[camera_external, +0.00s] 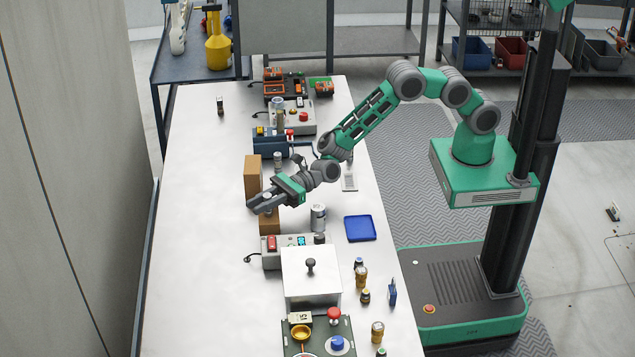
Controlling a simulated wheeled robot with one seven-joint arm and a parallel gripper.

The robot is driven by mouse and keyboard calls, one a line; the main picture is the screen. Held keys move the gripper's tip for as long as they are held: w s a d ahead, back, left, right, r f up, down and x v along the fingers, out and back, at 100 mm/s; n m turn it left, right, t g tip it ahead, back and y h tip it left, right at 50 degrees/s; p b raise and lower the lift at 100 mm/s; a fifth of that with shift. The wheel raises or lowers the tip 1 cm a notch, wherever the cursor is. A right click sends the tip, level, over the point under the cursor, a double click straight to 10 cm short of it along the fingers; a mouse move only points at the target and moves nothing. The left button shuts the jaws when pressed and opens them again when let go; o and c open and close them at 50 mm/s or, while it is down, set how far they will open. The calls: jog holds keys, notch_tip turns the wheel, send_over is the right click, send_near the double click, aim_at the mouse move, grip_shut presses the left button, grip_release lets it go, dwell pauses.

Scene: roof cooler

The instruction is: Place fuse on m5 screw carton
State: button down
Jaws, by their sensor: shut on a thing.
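My gripper (254,202) reaches left over the white table, its fingers low over a short brown carton (269,224). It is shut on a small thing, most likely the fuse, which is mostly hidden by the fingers. A taller brown carton (252,174) stands upright just behind the gripper. No label can be read, so I cannot tell which carton is the m5 screw carton. I cannot tell whether the held thing touches the short carton.
A silver can (318,218) and a blue tray (360,228) are right of the gripper. A control box (285,252) and a white lidded box (311,275) stand in front. Devices line the table behind. The table's left side (200,240) is mostly clear.

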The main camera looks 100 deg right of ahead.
jog(key=shift+f, duration=0.15)
jog(key=c, duration=1.2)
grip_release()
jog(key=shift+c, duration=0.2)
jog(key=shift+r, duration=0.2)
jog(key=shift+s+d+f, duration=0.1)
jog(key=shift+s+d, duration=0.1)
jog(key=shift+s, duration=0.05)
jog(key=b+v, duration=0.2)
jog(key=v, duration=0.9)
jog(key=shift+s+d, duration=0.1)
jog(key=s+d+r+n+g+h, duration=0.1)
jog(key=s+d+n+g+h, duration=0.2)
jog(key=s+d+n, duration=0.3)
jog(key=s+d+r+n+g+h, duration=0.1)
jog(key=s+d+n+g+h, duration=0.2)
jog(key=s+d+n, duration=0.4)
jog(key=s+d+r+n+g+h, duration=0.1)
jog(key=s+d+n+g+h, duration=0.3)
jog(key=s+n, duration=1.2)
jog(key=s+d+g, duration=0.1)
jog(key=s+d, duration=0.1)
jog(key=s, duration=0.2)
jog(key=shift+g, duration=0.3)
